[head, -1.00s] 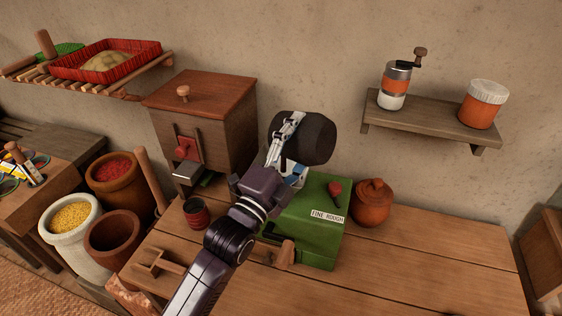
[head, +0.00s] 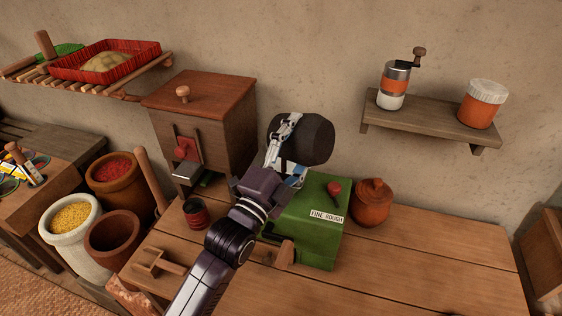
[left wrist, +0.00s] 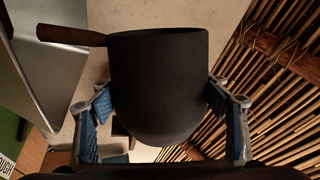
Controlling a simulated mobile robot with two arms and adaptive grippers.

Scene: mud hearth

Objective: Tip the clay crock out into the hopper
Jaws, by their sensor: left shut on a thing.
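The dark clay crock (head: 312,140) is held up over the green mill box (head: 318,238), tilted well onto its side. The crock's inside is hidden. I cannot make out the hopper's mouth; the crock and gripper cover the back of the green box. My right gripper is not in view.
A lidded orange pot (head: 372,203) stands right of the green box. A dark jar with red (head: 195,213) and a wooden cabinet (head: 215,115) are to the left. A wall shelf (head: 428,122) holds a grinder and a tub. The table's right side is clear.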

